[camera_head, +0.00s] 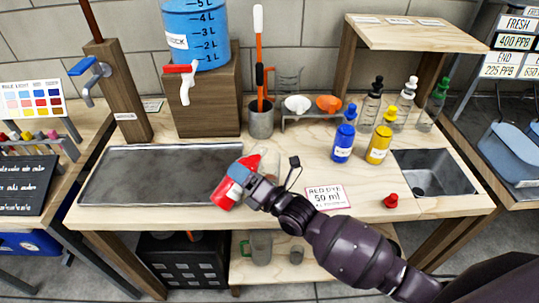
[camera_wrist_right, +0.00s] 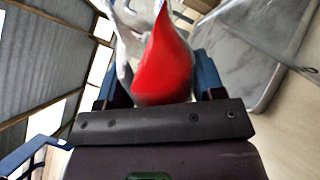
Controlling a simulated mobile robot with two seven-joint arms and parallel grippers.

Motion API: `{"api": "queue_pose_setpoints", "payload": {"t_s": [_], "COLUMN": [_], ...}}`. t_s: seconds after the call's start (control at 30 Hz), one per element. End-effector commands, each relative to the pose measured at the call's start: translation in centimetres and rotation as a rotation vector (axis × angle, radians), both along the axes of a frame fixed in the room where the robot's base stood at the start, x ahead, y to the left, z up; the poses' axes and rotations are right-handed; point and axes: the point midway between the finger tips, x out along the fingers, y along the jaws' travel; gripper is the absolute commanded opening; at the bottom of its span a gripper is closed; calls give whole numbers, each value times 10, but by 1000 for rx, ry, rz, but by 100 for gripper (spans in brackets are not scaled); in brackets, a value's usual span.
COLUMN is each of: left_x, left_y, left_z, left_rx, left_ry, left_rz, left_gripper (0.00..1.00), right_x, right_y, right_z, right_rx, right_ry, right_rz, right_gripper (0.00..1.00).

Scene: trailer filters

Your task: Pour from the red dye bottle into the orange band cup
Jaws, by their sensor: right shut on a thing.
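My right gripper (camera_head: 240,172) is shut on the red dye bottle (camera_head: 224,193), which is tilted above the front of the worktop, near the right edge of the metal tray. Red shows on both sides of the blue fingers. In the right wrist view the bottle's red body (camera_wrist_right: 165,62) fills the space between the fingers (camera_wrist_right: 160,85). A clear vessel (camera_head: 272,163) stands just behind the gripper, partly hidden; I cannot make out an orange band on it. A red cap (camera_head: 391,201) lies on the worktop at right. My left gripper is not in view.
A metal tray (camera_head: 130,175) lies at left and a sink (camera_head: 440,178) at right. Blue (camera_head: 343,142) and yellow (camera_head: 379,145) bottles stand back right. A red dye 50 ml card (camera_head: 325,197) lies at front. A rack holds white and orange (camera_head: 328,103) cups.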

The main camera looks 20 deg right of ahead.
Motion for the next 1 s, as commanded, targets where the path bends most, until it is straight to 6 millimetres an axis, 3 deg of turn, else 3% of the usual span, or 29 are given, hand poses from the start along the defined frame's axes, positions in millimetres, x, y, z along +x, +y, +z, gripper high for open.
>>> {"api": "queue_pose_setpoints", "payload": {"t_s": [1.0], "left_x": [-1], "left_y": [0], "left_z": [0], "left_rx": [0], "left_ry": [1], "left_rz": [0], "left_gripper": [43], "right_x": [-1], "right_y": [2], "right_z": [6], "right_rx": [55], "right_ry": [26], "right_rz": [0], "right_gripper": [27]}}
